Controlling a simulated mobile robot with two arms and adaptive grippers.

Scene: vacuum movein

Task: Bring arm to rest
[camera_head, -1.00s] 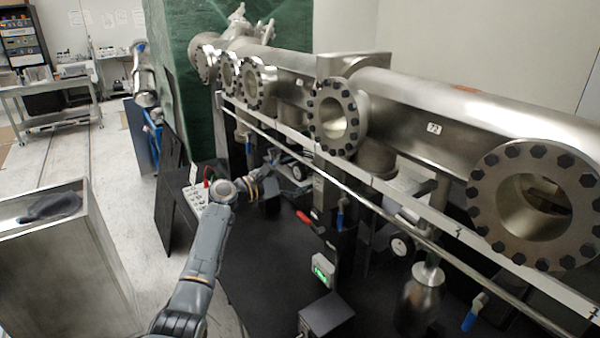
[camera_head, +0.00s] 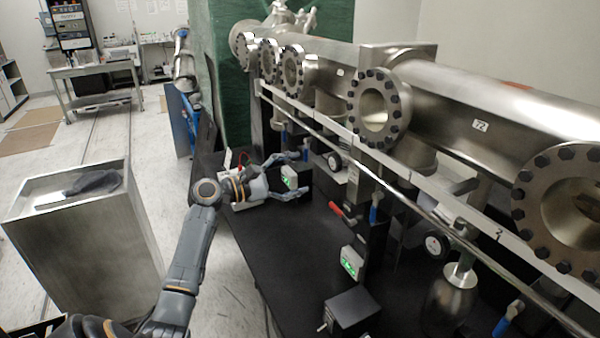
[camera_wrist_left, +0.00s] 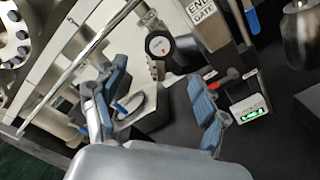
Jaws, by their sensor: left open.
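My left arm comes in from the bottom left of the head view and reaches over the black bench. Its gripper (camera_head: 296,174) is open, its two fingers spread apart above the bench top below the steel pipe. In the left wrist view the same gripper (camera_wrist_left: 155,105) shows two blue-padded fingers wide apart with nothing held between them. A small box with a green display (camera_head: 289,180) shows between the fingers in the head view, apart from them as far as I can tell. My right gripper is not in view.
The black bench (camera_head: 262,255) carries a green-display box (camera_head: 351,262), a dark box (camera_head: 351,310) and a red-handled part (camera_head: 336,209). The flanged steel pipe (camera_head: 470,100) and a long rail run above it. A metal cabinet (camera_head: 85,240) stands left; floor lies between.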

